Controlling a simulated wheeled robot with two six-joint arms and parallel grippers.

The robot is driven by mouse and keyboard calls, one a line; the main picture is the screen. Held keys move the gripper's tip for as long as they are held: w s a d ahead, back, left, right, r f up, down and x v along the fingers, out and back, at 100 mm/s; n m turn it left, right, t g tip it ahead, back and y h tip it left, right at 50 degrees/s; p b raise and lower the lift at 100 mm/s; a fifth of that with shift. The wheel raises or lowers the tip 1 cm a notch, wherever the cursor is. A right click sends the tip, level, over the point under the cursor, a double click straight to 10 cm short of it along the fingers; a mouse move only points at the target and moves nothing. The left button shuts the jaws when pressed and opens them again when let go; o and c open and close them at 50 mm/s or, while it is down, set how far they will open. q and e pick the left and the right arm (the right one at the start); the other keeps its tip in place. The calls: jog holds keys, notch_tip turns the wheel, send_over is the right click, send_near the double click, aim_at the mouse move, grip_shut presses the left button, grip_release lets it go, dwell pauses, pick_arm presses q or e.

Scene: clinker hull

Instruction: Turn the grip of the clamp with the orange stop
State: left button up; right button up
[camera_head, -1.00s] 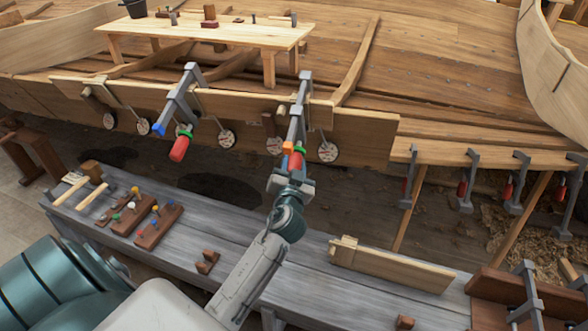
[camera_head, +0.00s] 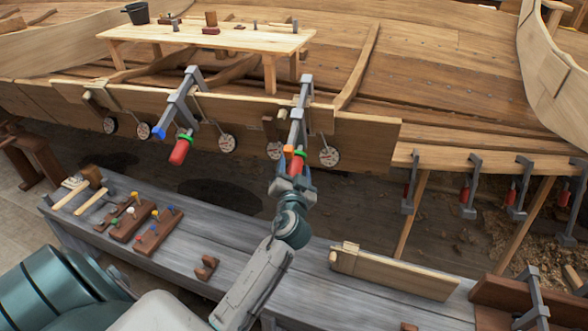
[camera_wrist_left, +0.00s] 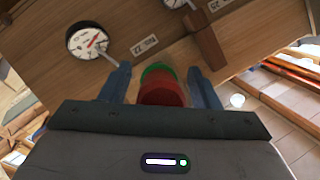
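The clamp with the orange stop (camera_head: 289,150) is fixed on the hull plank, with its grey bar (camera_head: 296,122) sloping down towards me. Its red grip (camera_head: 298,163) with a green collar hangs at the lower end. My left gripper (camera_head: 294,172) is at this grip from below. In the left wrist view, its two blue fingers stand on either side of the red grip (camera_wrist_left: 161,91), with a visible gap at the left finger and a very narrow one at the right. The fingers look open around the grip. My right gripper is not in view.
A neighbouring clamp with a blue stop (camera_head: 158,132) and red grip hangs to the left. Round dials (camera_head: 329,157) hang along the plank. Below is a grey bench (camera_head: 330,295) with tools and a wooden board (camera_head: 400,275). More clamps (camera_head: 469,185) hang at the right.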

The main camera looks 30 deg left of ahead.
pick_arm(q)
jog(key=shift+s+d+f, duration=0.15)
jog(key=shift+s+d, duration=0.05)
jog(key=shift+s, duration=0.05)
jog(key=b+v, duration=0.2)
jog(key=v, duration=0.8)
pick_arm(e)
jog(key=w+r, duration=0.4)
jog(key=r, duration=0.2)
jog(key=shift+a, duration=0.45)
